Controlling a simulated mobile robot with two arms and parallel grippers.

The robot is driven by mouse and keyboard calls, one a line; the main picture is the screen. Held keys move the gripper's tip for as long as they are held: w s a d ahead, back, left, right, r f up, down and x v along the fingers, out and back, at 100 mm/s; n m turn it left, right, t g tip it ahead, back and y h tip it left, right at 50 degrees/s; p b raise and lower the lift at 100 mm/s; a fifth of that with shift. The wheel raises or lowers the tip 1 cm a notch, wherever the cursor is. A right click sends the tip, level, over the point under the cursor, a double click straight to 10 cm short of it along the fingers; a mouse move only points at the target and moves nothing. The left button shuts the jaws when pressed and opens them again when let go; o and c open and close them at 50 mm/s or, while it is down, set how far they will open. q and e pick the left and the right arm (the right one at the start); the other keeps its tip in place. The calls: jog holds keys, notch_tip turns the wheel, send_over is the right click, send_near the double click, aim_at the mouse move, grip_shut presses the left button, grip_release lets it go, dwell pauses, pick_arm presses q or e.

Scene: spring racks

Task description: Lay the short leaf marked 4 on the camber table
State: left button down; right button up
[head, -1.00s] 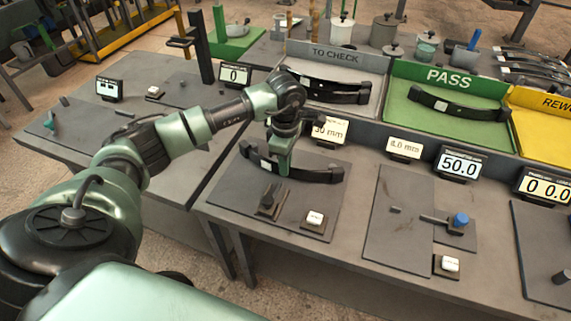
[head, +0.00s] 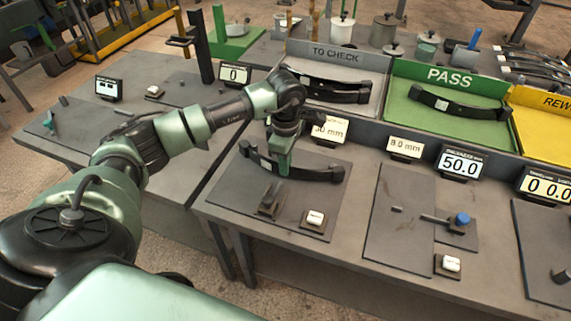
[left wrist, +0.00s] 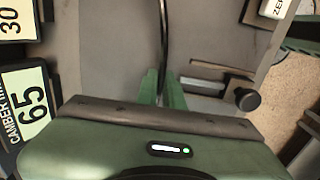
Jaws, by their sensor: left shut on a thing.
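A dark, slightly curved leaf (head: 312,172) with black ends lies across or just above the grey camber plate (head: 310,205); the remaining gap, if any, cannot be told. A pale patch shows on it, but no number is legible. My left gripper (head: 282,168) points down and is shut on the leaf near its middle. In the left wrist view, the leaf (left wrist: 163,45) shows edge-on as a thin dark curve running between the fingers of my left gripper (left wrist: 162,85). My right gripper is not in view.
A clamp-like fixture (head: 269,202) and a white button (head: 315,217) stand at the plate's front. Behind are the TO CHECK tray (head: 335,56) and green PASS tray (head: 450,78), each with leaves, and the yellow REWORK tray (head: 545,130). A camber display (left wrist: 28,105) reads 65.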

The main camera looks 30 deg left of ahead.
pick_arm(q)
jog(key=shift+w+a+r+b, duration=0.15)
jog(key=shift+w+b, duration=0.15)
jog(key=shift+w, duration=0.25)
dwell(1.0)
jog(key=shift+f, duration=0.25)
jog(key=c, duration=1.5)
grip_release()
jog(key=o, duration=0.3)
jog(key=shift+s+f, duration=0.15)
jog(key=shift+o, duration=1)
notch_tip(320, 180, up, 8)
jog(key=p, duration=0.4)
